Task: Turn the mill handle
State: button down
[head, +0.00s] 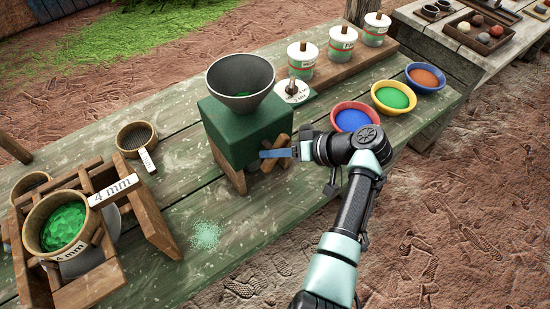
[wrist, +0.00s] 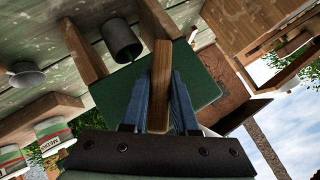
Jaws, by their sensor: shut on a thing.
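The mill is a green box (head: 238,133) on wooden legs with a dark grey hopper (head: 241,82) on top, standing in the middle of the table. Its wooden mill handle (head: 281,142) is on the front right side. My gripper (head: 264,154) reaches in from the right with its blue fingers at the handle. In the wrist view, the wooden handle (wrist: 160,80) stands between the blue fingers, which are shut on it. The green mill body (wrist: 120,105) is behind it. Some green material shows in the hopper. The handle's pivot is partly hidden.
Red (head: 353,117), yellow (head: 393,97) and blue (head: 426,78) bowls of powder stand right of the mill. Labelled jars (head: 341,48) stand behind. A wooden frame with a sieve (head: 62,228) of green pieces is at left. Green powder (head: 206,235) lies on the tabletop in front.

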jog(key=y+b, duration=0.1)
jog(key=m+y+b, duration=0.1)
jog(key=b, duration=0.1)
jog(key=shift+f+g, duration=0.35)
jog(key=shift+g, duration=0.05)
jog(key=shift+r+m+g+y+b, duration=0.15)
jog(key=shift+m+g+y+b, duration=0.15)
jog(key=shift+m+y+b, duration=0.5)
jog(key=shift+s+b, duration=0.1)
jog(key=shift+b, duration=0.2)
jog(key=c, duration=0.7)
grip_release()
jog(key=shift+a, duration=0.1)
jog(key=shift+r, duration=0.1)
jog(key=b+v, duration=0.1)
jog(key=v, duration=1.2)
jog(key=shift+b, duration=0.35)
